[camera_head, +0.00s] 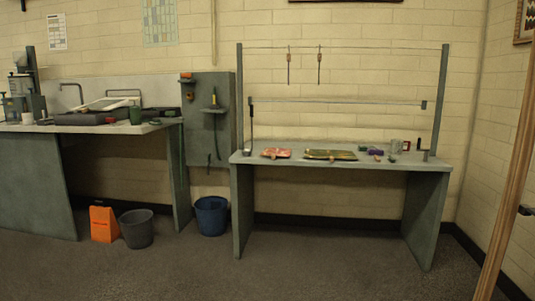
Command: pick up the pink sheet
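A pink-orange item (276,153), which appears to be the pink sheet, lies flat near the left front of the grey-green table (345,163). It is small in view, and its details cannot be made out. A dark green and gold sheet-like item (330,155) lies to its right, apart from it. My gripper is not in view.
Small items and a grey mug (396,146) stand at the table's right. Rods span its two uprights above. The floor (310,270) in front is clear.

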